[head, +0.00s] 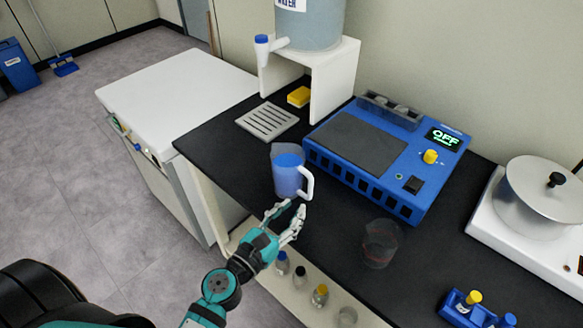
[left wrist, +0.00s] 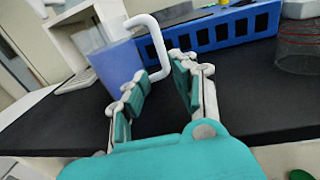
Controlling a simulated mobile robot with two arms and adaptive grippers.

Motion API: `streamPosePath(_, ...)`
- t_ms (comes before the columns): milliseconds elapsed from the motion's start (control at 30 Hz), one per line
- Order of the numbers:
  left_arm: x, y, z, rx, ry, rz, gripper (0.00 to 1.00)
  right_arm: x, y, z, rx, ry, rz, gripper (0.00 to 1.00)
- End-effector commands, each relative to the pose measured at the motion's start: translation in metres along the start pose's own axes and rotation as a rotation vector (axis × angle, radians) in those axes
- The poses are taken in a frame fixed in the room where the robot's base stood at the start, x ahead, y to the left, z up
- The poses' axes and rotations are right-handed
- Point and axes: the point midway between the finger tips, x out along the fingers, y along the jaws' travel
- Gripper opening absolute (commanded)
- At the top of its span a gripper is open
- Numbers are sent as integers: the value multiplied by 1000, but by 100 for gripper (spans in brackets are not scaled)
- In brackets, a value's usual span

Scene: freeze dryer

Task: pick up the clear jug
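The clear jug (head: 287,172) stands upright on the black counter, with blue contents and a white handle on its right side. In the left wrist view the jug (left wrist: 116,62) is just ahead, and its handle (left wrist: 158,45) reaches down near the fingertips. My left gripper (head: 290,208) is open, at the near side of the jug beside the lower handle. In the left wrist view its two fingers (left wrist: 160,72) are spread with nothing held between them. I cannot tell whether a finger touches the handle. My right gripper is not in view.
A blue device (head: 390,150) with an OFF display stands behind and right of the jug. A transparent beaker (head: 381,243) is to the right. Small bottles (head: 300,276) sit on a lower ledge in front. A drain grate (head: 267,121) and a water dispenser (head: 310,25) are behind.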

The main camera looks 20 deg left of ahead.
Motion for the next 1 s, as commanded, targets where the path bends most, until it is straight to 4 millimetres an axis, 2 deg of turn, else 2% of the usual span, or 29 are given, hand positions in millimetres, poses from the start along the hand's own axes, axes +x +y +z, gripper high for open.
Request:
streamPosePath(100,17,0,1,0,-1,1,27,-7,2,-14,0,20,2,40)
streamPosePath(200,22,0,0,1,0,1,27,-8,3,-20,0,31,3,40)
streamPosePath(333,33,-1,2,0,-1,1,27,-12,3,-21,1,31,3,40)
streamPosePath(600,70,-3,1,0,0,1,27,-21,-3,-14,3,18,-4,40)
streamPosePath(900,75,-3,0,1,1,1,27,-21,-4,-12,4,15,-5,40)
streamPosePath(1000,75,-3,0,1,1,1,14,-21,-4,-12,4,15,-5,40)
